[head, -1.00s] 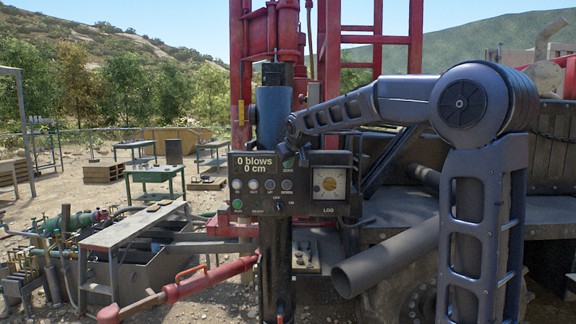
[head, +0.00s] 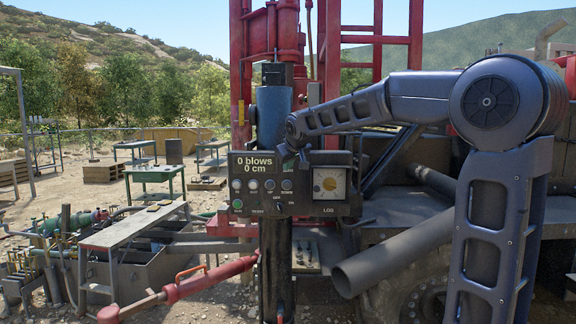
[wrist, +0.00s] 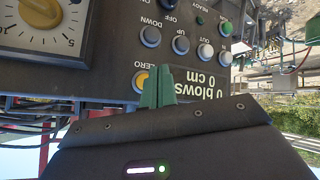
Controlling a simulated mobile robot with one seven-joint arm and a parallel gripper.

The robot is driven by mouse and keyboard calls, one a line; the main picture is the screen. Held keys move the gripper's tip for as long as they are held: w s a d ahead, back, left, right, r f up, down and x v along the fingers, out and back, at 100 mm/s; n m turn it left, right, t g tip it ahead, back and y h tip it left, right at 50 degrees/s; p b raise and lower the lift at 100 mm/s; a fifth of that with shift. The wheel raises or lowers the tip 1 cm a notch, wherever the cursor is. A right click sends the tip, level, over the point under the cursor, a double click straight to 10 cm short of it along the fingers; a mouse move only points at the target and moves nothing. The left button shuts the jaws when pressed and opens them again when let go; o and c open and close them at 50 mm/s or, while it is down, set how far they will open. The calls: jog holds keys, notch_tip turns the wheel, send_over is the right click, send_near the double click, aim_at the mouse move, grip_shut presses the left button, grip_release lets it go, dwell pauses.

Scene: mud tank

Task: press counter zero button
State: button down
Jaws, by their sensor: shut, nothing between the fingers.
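The control panel (head: 232,170) carries a display reading "0 blows 0 cm" and rows of round buttons. In the wrist view the panel appears upside down, with a yellow button (wrist: 139,80) under the partly covered label ending in "ERO". My gripper (wrist: 157,88) has its green fingers shut and empty. They lie right beside the yellow button and overlap part of it; I cannot tell if they touch it. In the head view my gripper (head: 296,158) is at the panel's upper edge, right of the display, and hides the yellow button.
A dial gauge (head: 330,184) sits on the panel's right part. Several other buttons (wrist: 181,46) and a switch are close to the fingers. Red rig frame (head: 390,39) stands behind my arm. A grey pipe (head: 385,257) and red cylinder (head: 212,281) lie below the panel.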

jog(key=shift+s, duration=1.05)
jog(key=s+d+f+m+g+h, duration=0.15)
jog(key=s+d+f, duration=0.25)
jog(key=s+d, duration=0.4)
jog(key=s+d+f+m+g+h, duration=0.15)
jog(key=s+d+f, duration=0.35)
jog(key=d, duration=0.5)
jog(key=s+d+f+m, duration=0.3)
jog(key=s+d, duration=0.6)
jog(key=s+d+f+m+g, duration=0.1)
jog(key=s+d+f, duration=0.3)
jog(key=s+f, duration=0.3)
jog(key=s, duration=0.2)
jog(key=shift+s+m, duration=0.3)
jog(key=shift+d, duration=0.1)
